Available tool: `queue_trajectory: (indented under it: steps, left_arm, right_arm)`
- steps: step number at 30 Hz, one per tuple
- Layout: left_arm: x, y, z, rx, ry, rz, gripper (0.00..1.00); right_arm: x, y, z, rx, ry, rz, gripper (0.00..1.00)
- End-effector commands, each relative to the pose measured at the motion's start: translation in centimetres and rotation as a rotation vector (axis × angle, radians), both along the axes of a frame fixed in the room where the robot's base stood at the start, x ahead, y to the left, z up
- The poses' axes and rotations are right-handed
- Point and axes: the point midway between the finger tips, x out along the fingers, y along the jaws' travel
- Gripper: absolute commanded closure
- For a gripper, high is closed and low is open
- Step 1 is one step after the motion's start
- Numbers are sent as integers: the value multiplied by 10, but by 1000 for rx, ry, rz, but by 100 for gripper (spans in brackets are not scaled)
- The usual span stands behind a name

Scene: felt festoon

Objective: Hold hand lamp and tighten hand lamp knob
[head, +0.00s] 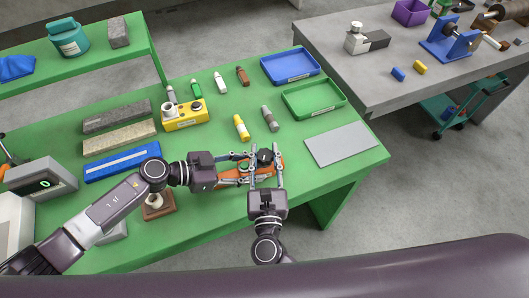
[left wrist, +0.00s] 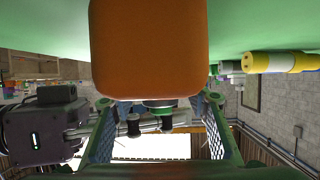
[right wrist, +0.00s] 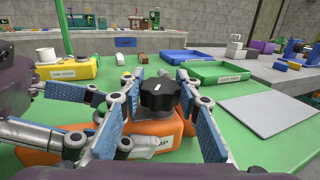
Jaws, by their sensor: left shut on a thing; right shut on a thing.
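The orange hand lamp (head: 232,180) lies on the green table. Its body fills the upper middle of the left wrist view (left wrist: 150,50), and its orange side shows in the right wrist view (right wrist: 150,134). My left gripper (head: 243,170) comes in from the left and is shut on the lamp body. The black hand lamp knob (right wrist: 160,92), with a white mark on top, stands on the lamp. My right gripper (head: 266,158) comes from the front, its fingers on both sides of the knob, shut on it. The fingers hide part of the lamp.
Blue (head: 290,66) and green (head: 313,98) trays lie at the back right. A grey plate (head: 341,144) lies right; bare table separates it from the lamp.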

Motion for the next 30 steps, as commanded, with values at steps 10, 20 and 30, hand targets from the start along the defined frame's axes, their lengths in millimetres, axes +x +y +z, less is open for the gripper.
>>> queue_trajectory:
  steps: [10, 20, 30]
  left_arm:
    - [0, 0, 0, -1, -2, -2, 89]
    - [0, 0, 0, 1, -2, -2, 89]
    - [0, 0, 0, 0, -1, -2, 89]
  right_arm:
    - [0, -1, 0, 0, 0, -136, 94]
    - [0, -1, 0, -2, -1, -154, 94]
    - [0, -1, 0, -1, 0, -153, 51]
